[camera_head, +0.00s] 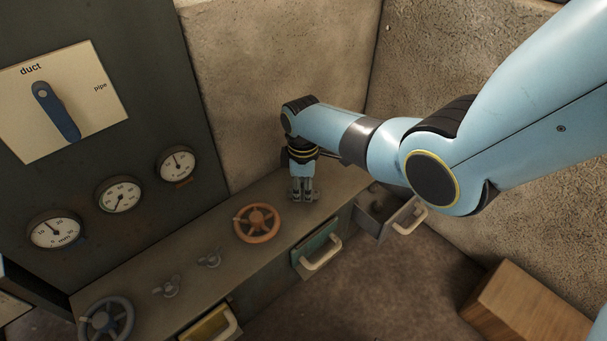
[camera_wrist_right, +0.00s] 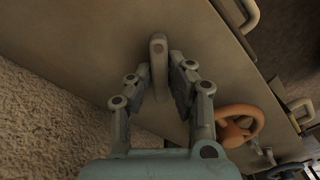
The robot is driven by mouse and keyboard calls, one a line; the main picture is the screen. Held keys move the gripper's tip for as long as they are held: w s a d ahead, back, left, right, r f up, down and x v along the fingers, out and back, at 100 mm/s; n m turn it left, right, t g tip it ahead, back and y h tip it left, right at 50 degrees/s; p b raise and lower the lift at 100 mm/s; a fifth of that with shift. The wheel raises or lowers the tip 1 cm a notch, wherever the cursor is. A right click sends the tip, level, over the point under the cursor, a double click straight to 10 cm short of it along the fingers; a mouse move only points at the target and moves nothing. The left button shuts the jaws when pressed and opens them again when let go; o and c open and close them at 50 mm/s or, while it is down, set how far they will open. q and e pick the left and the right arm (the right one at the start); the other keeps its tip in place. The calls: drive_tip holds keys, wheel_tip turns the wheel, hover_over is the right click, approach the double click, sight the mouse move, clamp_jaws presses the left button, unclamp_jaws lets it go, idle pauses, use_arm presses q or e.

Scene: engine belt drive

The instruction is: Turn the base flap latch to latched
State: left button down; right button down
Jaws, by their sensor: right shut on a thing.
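The base flap latch appears as a narrow, rounded grey handle (camera_wrist_right: 158,58) on the bench top in the right wrist view. My right gripper (camera_head: 303,199) points down at the far end of the bench, near the wall corner. In the right wrist view its two fingers (camera_wrist_right: 159,82) are shut on the handle, one on each side. In the head view the gripper hides the handle, and I see no latch marking there. My left gripper is not in view.
An orange handwheel (camera_head: 257,222) stands on the bench left of my right gripper. A dark handwheel (camera_head: 106,319) and small wing-shaped knobs (camera_head: 171,287) are farther left. Drawers, one with a pale handle (camera_head: 320,252), stick out in front. A wooden box (camera_head: 526,306) lies lower right.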

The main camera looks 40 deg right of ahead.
drive_tip(key=n+p, duration=0.1)
drive_tip(key=n, duration=0.2)
drive_tip(key=shift+r+n, duration=0.1)
drive_tip(key=shift+n, duration=1.5)
drive_tip(key=shift+n+p, duration=0.35)
drive_tip(key=shift+n, duration=0.55)
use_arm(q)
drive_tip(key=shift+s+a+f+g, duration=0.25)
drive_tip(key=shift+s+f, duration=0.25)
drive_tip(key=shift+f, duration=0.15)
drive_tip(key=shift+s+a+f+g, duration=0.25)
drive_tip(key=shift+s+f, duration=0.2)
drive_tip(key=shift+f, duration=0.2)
use_arm(e)
drive_tip(key=shift+n, duration=0.5)
drive_tip(key=c, duration=1.3)
unclamp_jaws()
drive_tip(key=shift+o, duration=0.2)
